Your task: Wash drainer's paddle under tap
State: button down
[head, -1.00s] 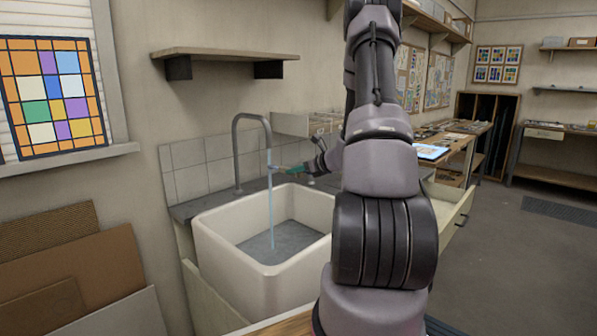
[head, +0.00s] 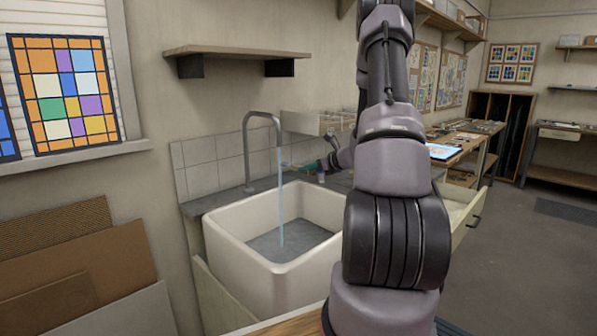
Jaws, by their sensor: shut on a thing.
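The tap (head: 247,150) is a grey curved spout, and a thin pale blue stream of water (head: 281,215) falls from it into the white sink (head: 270,280). My gripper (head: 317,169) is small and partly blurred, above the sink's back right part, to the right of the stream. It is shut on the paddle (head: 303,168), which shows a green part and a paler end pointing left. The paddle's left end is at or very near the stream; I cannot tell whether water touches it.
A wall shelf (head: 235,52) is above. An open drawer (head: 462,215) juts out right of the sink. Boards (head: 75,265) lean at lower left.

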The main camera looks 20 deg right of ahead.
jog(key=shift+a, duration=0.1)
jog(key=shift+s+a, duration=0.25)
jog(key=shift+a, duration=0.2)
jog(key=shift+w+d, duration=0.1)
jog(key=shift+d, duration=0.05)
jog(key=shift+w+d, duration=0.15)
jog(key=shift+d, duration=0.25)
jog(key=shift+a, duration=0.1)
jog(key=shift+s+a, duration=0.25)
jog(key=shift+a, duration=0.2)
dwell(0.3)
jog(key=s+d, duration=0.3)
jog(key=s, duration=0.4)
jog(key=shift+s, duration=0.2)
dwell(0.4)
